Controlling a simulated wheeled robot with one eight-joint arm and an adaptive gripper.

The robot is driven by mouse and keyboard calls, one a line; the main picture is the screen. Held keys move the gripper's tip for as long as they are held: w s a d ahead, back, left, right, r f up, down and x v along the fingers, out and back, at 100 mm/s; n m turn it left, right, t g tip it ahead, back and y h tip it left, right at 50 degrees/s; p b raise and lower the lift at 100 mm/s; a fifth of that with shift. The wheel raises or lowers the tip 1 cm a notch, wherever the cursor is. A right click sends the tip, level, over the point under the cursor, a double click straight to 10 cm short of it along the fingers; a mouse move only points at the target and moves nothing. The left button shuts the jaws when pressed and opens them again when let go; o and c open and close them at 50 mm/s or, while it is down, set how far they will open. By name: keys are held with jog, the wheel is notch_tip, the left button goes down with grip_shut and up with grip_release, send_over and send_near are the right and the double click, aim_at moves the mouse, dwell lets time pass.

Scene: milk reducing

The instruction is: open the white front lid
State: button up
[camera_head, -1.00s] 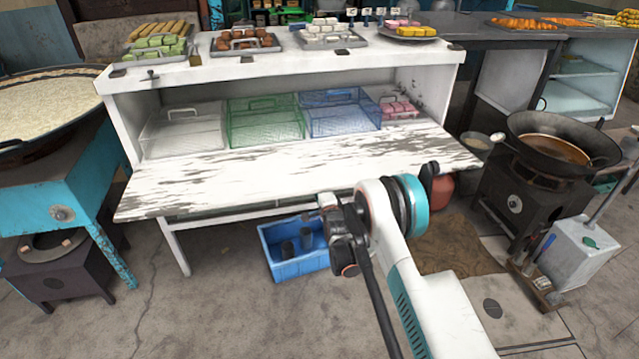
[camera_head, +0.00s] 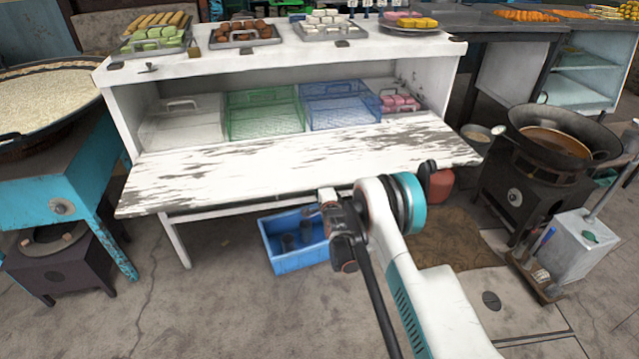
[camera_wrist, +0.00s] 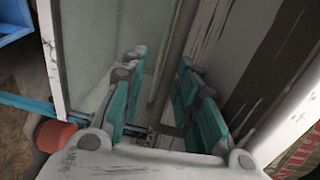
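The white front lid (camera_head: 290,165) with peeling paint is swung down from the front of the white cabinet (camera_head: 127,115). It sticks out towards me, nearly flat, and the shelf behind it is exposed. In the head view my arm stands at the lid's front right edge, and my gripper's fingers are hidden there. In the wrist view my gripper (camera_wrist: 158,75) shows its two teal fingers apart, with nothing held between them. A white, worn panel edge (camera_wrist: 292,112) is beside the right finger; I cannot tell if they touch.
Clear, green (camera_head: 262,116) and blue (camera_head: 338,110) baskets stand inside the cabinet. Food trays (camera_head: 246,36) sit on its top. A blue crate (camera_head: 290,262) is on the floor below the lid. A wok stove (camera_head: 515,190) stands right, a large pan (camera_head: 45,100) left.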

jog(key=v, duration=0.7)
jog(key=shift+s, duration=0.25)
jog(key=shift+d, duration=0.1)
